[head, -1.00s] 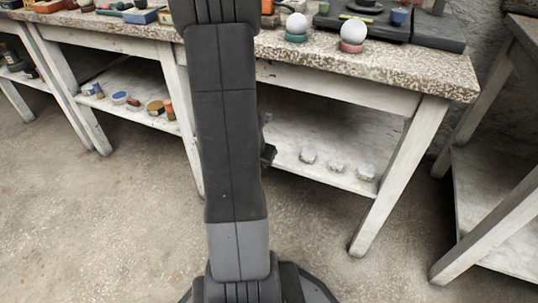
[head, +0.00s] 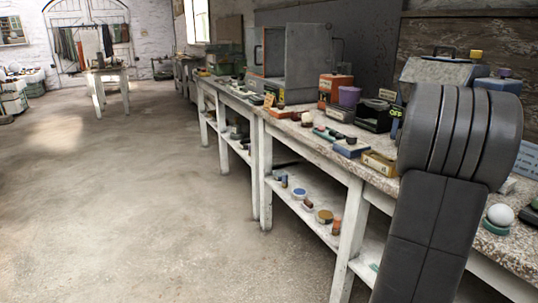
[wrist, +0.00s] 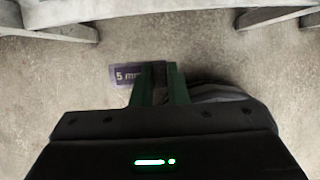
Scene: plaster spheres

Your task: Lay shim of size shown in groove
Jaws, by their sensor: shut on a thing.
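In the wrist view my gripper (wrist: 159,70) has two green fingers shut on a shim (wrist: 124,76), a thin dark purple-grey piece lettered "5 m", the rest of the lettering cut off by a finger. The shim sticks out to the left of the fingers, above bare floor. The head view shows only my arm, not the gripper. I cannot make out a groove. A pale blue sign (head: 525,162) at the right edge is partly hidden by my arm, its text too small to read.
A long bench (head: 378,180) with a lower shelf runs along the right wall. The floor (head: 130,200) at left is clear.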

